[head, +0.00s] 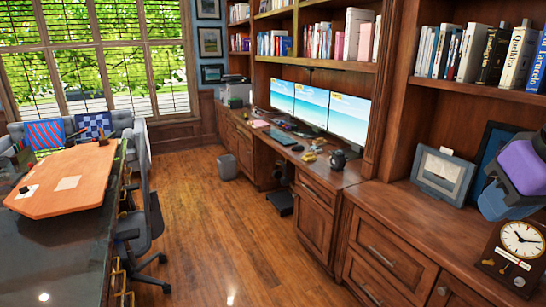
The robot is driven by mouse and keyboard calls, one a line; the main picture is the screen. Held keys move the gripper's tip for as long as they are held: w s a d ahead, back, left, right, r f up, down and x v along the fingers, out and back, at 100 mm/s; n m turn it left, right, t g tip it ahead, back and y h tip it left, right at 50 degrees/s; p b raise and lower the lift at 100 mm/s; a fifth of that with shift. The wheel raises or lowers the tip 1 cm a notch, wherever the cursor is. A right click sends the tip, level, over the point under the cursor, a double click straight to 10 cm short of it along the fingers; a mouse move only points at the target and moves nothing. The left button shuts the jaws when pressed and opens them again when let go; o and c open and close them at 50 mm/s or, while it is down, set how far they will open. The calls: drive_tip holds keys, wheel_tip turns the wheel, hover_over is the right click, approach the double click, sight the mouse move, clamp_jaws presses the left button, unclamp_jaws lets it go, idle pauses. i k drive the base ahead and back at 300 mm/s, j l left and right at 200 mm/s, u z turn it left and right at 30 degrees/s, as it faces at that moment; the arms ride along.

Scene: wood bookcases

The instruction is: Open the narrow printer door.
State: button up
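I cannot pick out which front is the narrow printer door, and no front there looks clearly open. A purple and dark blue rounded piece at the right edge looks like part of my arm. No gripper fingers show, so I cannot see whether the gripper holds anything.
A wood floor aisle (200,215) is open toward the far cabinets. A grey bin (227,167) stands beside them. A desk (60,245) and an office chair (148,230) border the aisle on the left. Near right, a clock (522,240) and picture frame (443,174) stand on the counter.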

sight(225, 97)
drive_tip(key=z, duration=0.45)
drive_tip(key=i+z, duration=0.1)
drive_tip(key=z, duration=0.4)
drive_tip(key=j+z, duration=0.1)
drive_tip(key=z, duration=0.35)
drive_tip(key=j+z, duration=0.1)
drive_tip(key=z, duration=0.35)
drive_tip(key=i+j+z, duration=0.1)
drive_tip(key=z, duration=0.3)
drive_tip(key=i+j+z, duration=0.1)
drive_tip(key=j+z, duration=0.3)
drive_tip(key=j, duration=0.55)
drive_tip(key=i+j+u, duration=0.1)
drive_tip(key=j, duration=0.5)
drive_tip(key=j+u, duration=0.4)
drive_tip(key=j, duration=7.4)
drive_tip(key=j+u, duration=0.1)
drive_tip(key=j, duration=0.55)
drive_tip(key=j+u, duration=0.15)
drive_tip(key=j, duration=0.5)
drive_tip(key=i+j+u, duration=0.1)
drive_tip(key=j, duration=0.55)
drive_tip(key=i+j+u, duration=0.15)
drive_tip(key=j, duration=0.45)
drive_tip(key=j+u, duration=0.35)
drive_tip(key=j, duration=0.8)
drive_tip(key=j+u, duration=0.35)
drive_tip(key=j, duration=0.8)
drive_tip(key=i, duration=0.05)
